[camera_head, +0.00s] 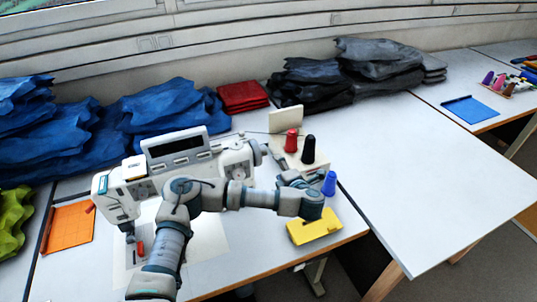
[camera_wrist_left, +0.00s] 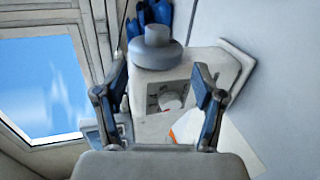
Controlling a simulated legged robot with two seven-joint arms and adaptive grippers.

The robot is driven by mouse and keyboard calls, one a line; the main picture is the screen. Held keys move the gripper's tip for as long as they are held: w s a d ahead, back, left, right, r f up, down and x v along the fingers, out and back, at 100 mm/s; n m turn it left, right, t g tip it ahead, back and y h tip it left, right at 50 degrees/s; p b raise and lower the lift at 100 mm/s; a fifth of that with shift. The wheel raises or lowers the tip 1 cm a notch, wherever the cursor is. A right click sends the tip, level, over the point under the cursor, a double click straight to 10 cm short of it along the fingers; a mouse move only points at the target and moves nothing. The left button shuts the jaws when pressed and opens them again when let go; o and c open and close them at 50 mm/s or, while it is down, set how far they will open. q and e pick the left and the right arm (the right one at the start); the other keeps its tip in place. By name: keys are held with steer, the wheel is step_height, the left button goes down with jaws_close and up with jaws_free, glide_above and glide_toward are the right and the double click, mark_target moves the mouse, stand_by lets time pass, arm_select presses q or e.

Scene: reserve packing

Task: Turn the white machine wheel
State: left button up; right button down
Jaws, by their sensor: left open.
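The white sewing machine (camera_head: 205,165) stands on the near table in the head view. In the head view my left gripper (camera_head: 286,177) is to the right of the wheel, pointing back at the machine, partly hidden by my arm. My right gripper is not in view.
Red (camera_head: 291,140), black (camera_head: 308,150) and blue (camera_head: 329,184) thread cones stand close to my left gripper. A yellow object (camera_head: 314,226) lies at the table's front edge. Blue cloth (camera_head: 165,110) is piled behind the machine. The right table (camera_head: 430,180) is mostly clear.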

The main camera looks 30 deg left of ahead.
mark_target(266, 152)
arm_select(q)
steer(key=x, duration=1.2)
steer(key=shift+s+a+r+b, duration=0.1)
steer(key=shift+s+a+b, duration=0.2)
steer(key=shift+a, duration=0.2)
steer(key=shift+w+a, duration=0.1)
steer(key=shift+w, duration=0.45)
steer(key=shift+a, duration=0.15)
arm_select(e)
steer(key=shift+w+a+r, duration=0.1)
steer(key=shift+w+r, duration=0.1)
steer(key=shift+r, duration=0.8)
